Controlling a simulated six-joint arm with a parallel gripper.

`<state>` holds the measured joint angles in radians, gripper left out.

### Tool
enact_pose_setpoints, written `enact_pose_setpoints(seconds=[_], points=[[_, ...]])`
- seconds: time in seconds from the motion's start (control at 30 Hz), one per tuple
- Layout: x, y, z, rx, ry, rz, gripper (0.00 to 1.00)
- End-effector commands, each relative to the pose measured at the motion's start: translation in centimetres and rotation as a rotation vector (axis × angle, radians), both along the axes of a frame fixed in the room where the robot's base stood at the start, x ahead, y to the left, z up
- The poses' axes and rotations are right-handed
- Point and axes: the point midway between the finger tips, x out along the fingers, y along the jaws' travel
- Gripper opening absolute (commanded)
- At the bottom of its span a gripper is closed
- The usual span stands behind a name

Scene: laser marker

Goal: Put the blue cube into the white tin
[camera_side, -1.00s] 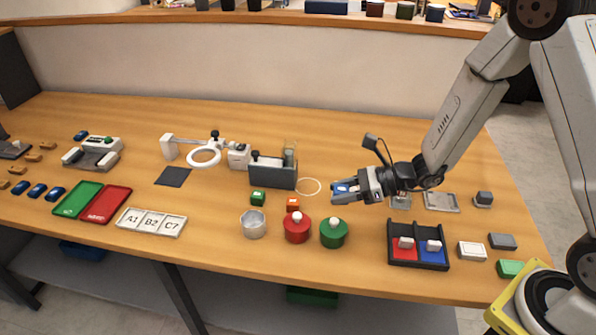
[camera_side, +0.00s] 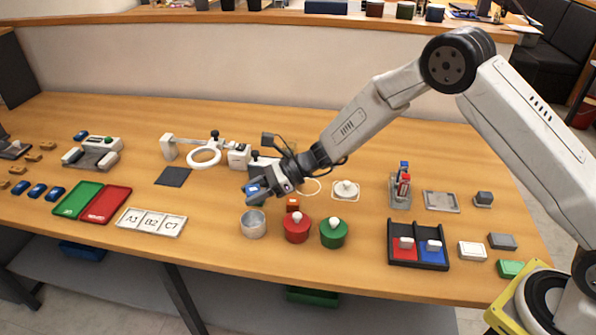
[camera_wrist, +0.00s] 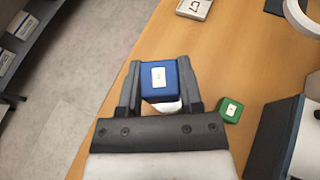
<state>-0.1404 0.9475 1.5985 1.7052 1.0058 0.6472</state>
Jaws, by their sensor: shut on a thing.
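My gripper (camera_side: 256,193) is shut on the blue cube (camera_side: 253,189), which has a white label on its face. In the wrist view the blue cube (camera_wrist: 166,79) sits between the two fingers. The white tin (camera_side: 253,226) is an open round container on the table. In the side view the cube is held above the tin, near its far rim. In the wrist view a white rim part of the tin (camera_wrist: 167,107) shows below the cube; the rest is hidden by the cube and my gripper.
An orange cube (camera_side: 293,204) and red (camera_side: 296,231) and green (camera_side: 333,235) round pots stand right of the tin. A green cube (camera_wrist: 231,109) lies close by in the wrist view. A labelled tray (camera_side: 151,221) lies left, with bare table between it and the tin.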

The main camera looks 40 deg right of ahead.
Motion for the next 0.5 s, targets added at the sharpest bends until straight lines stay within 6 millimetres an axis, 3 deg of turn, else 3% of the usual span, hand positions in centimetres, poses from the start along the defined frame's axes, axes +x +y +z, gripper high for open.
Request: enact_pose_setpoints(seconds=[0.5], points=[[0.42,0.88,-0.32,-0.004,-0.001,0.016,0.0]])
